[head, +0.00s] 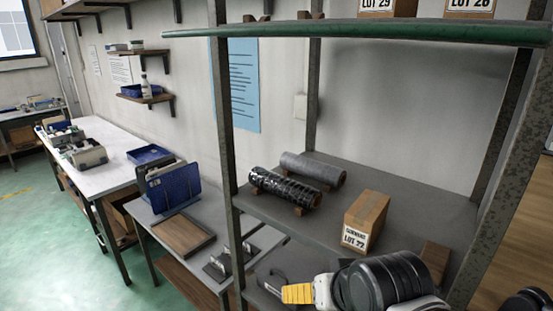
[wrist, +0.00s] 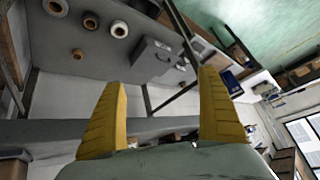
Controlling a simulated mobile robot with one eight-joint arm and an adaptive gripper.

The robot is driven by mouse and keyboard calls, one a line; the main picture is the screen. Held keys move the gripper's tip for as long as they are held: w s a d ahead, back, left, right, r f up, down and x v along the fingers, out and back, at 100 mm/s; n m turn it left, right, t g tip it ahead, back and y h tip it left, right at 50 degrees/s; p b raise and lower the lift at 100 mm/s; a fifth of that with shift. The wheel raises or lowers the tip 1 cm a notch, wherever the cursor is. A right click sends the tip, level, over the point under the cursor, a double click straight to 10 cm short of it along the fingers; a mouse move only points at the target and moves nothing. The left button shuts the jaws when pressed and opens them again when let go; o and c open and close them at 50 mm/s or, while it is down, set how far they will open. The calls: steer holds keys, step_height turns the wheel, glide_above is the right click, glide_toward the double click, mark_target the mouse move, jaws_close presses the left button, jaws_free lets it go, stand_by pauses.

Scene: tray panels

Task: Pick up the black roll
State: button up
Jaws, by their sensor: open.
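The black roll (head: 285,188) lies on its side on the grey shelf board, across small brown wooden blocks, with a glossy, lighter-streaked surface. A plain grey roll (head: 313,168) lies behind it, close to the wall. My gripper (head: 297,293) is low in the head view, in front of and below the black roll, well apart from it; only its yellow finger end shows there. In the wrist view my gripper (wrist: 163,85) has its two yellow fingers spread wide with nothing between them. I cannot make out the black roll in the wrist view.
A cardboard box marked LOT 22 (head: 365,222) stands right of the rolls. A metal post (head: 226,150) rises at the shelf's left front, and a green-edged upper shelf (head: 370,33) hangs above. The wrist view shows several round roll ends and a grey box (wrist: 155,58).

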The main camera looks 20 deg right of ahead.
steer(key=w+a+r+m+p, duration=0.1)
steer(key=w+r+m+p, duration=0.45)
steer(key=r, duration=0.35)
steer(key=m+t+y+p, duration=0.2)
steer(key=m+t, duration=0.2)
steer(key=m, duration=1.7)
glide_toward(291, 189)
steer(key=w+f, duration=0.1)
steer(key=w+a+f, duration=0.1)
steer(key=shift+w+a+f+n, duration=0.15)
steer(key=shift+f+n, duration=0.1)
steer(key=shift+f, duration=0.05)
steer(key=shift+w+d+m+t, duration=0.2)
steer(key=shift+w+m+t, duration=0.2)
steer(key=shift+m, duration=0.2)
steer(key=shift+w+m+b, duration=0.2)
steer(key=shift+m+b, duration=0.1)
steer(key=b+x, duration=0.1)
steer(key=x, duration=0.7)
steer(key=b+x, duration=0.1)
steer(key=x, duration=0.1)
steer(key=shift+w+r, duration=0.2)
steer(key=shift+w, duration=0.15)
steer(key=shift+s, duration=0.1)
steer(key=c, duration=1.7)
